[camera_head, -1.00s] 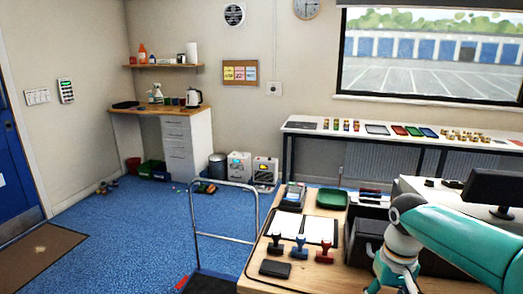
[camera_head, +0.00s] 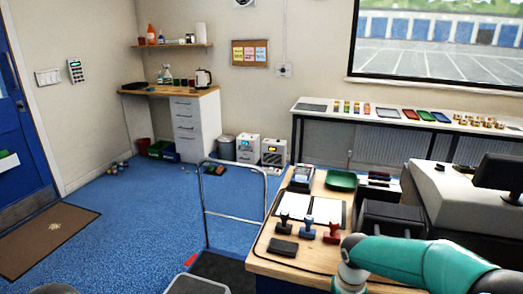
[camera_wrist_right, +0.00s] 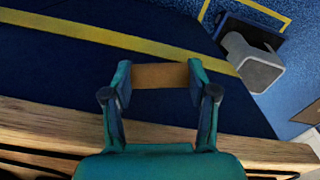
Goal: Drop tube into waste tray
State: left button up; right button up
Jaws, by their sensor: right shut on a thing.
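My right gripper (camera_wrist_right: 160,78) is shut on a short brown tube (camera_wrist_right: 160,75) in the right wrist view. The tube lies crosswise between the two fingertips, above a dark blue surface beyond the wooden table edge. In the head view my right arm comes in at the lower right, and its gripper is out of the picture. My left gripper is in neither view. A green tray (camera_head: 341,181) lies on the table in the head view. I cannot tell whether it is the waste tray.
In the wrist view a grey object (camera_wrist_right: 255,65) is at the upper right.

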jog(key=s+f, duration=0.3)
jog(key=shift+f, duration=0.35)
